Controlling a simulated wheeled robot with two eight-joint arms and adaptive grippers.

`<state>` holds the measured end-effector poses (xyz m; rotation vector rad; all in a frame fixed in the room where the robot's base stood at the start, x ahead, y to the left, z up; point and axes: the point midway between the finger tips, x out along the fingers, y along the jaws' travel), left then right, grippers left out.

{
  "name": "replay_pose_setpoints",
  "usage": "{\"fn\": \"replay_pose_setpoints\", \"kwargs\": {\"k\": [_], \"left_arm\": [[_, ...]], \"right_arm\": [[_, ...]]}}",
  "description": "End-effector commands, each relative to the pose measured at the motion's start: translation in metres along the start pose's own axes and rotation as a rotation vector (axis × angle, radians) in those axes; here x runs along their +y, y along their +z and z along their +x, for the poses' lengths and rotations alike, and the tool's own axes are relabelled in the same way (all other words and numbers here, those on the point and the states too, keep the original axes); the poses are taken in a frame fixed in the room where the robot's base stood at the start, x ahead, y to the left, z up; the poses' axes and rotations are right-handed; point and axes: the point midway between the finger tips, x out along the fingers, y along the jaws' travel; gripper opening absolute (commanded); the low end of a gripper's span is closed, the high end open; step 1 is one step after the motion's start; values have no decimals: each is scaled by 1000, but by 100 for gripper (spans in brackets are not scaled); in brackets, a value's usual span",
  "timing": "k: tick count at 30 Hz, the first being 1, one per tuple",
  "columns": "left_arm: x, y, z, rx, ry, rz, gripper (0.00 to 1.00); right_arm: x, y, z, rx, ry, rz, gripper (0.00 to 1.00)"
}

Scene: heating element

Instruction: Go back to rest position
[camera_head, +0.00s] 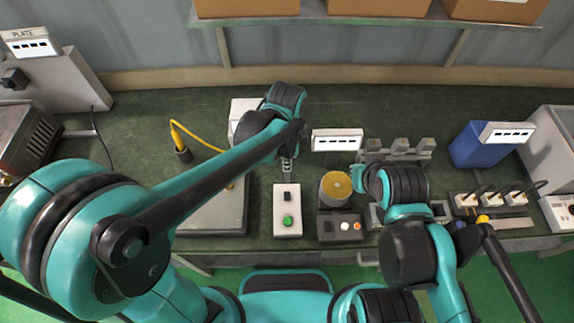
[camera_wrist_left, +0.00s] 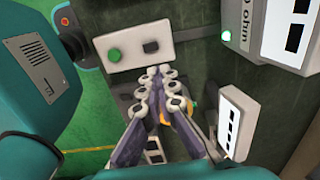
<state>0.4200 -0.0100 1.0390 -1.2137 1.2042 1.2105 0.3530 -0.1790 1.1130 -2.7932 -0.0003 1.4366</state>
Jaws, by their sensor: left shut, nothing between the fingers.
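My left gripper (camera_head: 288,172) reaches over the bench from the left, just behind the white box with a green button (camera_head: 287,222). In the left wrist view my left gripper (camera_wrist_left: 160,74) has its fingers together with nothing between them. The fingertips are close to the lower edge of the white button box (camera_wrist_left: 145,50) in that picture; whether they touch it is unclear. My right arm is bent over the bench on the right.
A yellow-topped cylinder (camera_head: 335,188) stands beside my right wrist, behind a dark box with coloured buttons (camera_head: 340,228). A grey plate (camera_head: 212,215) with a yellow-cabled probe lies under my left arm. A blue bin (camera_head: 480,146) and sockets (camera_head: 490,200) are at right. Boxes occupy the shelf above.

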Motion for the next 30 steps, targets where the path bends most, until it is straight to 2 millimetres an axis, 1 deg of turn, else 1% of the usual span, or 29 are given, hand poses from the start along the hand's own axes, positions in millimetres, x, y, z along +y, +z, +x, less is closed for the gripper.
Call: {"fn": "replay_pose_setpoints", "kwargs": {"k": [13, 15, 17, 20, 25, 30], "left_arm": [[0, 0, 0, 0, -1, -2, 0], [0, 4, -1, 4, -8, -23, 0], [1, 12, -3, 12, -24, -71, 0], [4, 34, -8, 41, -75, -221, 0], [17, 86, -17, 133, -204, -609, 0], [37, 134, -17, 257, -329, -1001, 0]], "right_arm": [[0, 0, 0, 0, 0, 0, 0], [0, 1, 2, 0, 0, 0, 0], [0, 3, 4, 0, 0, 0, 0], [0, 8, 11, 0, 0, 0, 0], [0, 19, 27, 0, 0, 0, 0], [0, 30, 41, 0, 0, 0, 0]]}}
